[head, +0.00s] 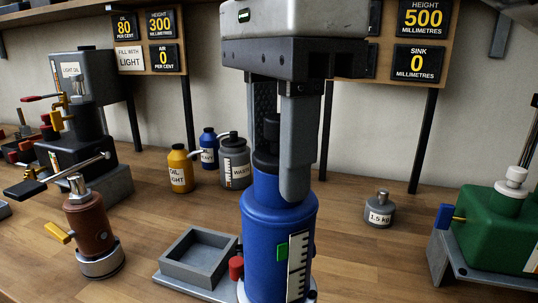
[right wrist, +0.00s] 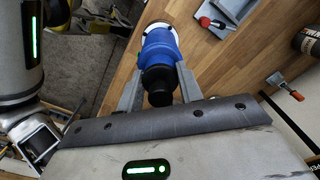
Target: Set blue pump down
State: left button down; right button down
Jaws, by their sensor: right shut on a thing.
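The blue pump (head: 262,235) is upright in the head view, with a black neck, a green tab, a striped scale and a red knob at its left. My right gripper (head: 279,165) comes down from above and is shut on its dark neck. In the right wrist view the blue pump (right wrist: 160,50) lies between the two fingers of the right gripper (right wrist: 158,88), its pale base ring pointing away. The pump's bottom is cut off by the head view's lower edge, so I cannot tell if it touches the bench. My left gripper is not in view.
A grey square tray (head: 165,279) sits just left of the pump on the wooden bench (head: 365,270). A brown pump (head: 88,228) stands farther left. Oil and waste bottles (head: 235,163) stand behind. A 1.5 kg weight (head: 380,210) and a green unit (head: 495,235) are right.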

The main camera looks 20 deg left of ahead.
jog(key=w+d+f, duration=0.8)
jog(key=f, duration=0.3)
jog(key=shift+w+d+f+b, duration=0.2)
jog(key=shift+w+f+b, duration=0.05)
jog(key=shift+f+b, duration=0.2)
jog(key=c, duration=1.3)
grip_release()
jog(key=shift+f, duration=0.25)
jog(key=shift+c, duration=0.2)
jog(key=o, duration=0.4)
jog(key=shift+r, duration=0.1)
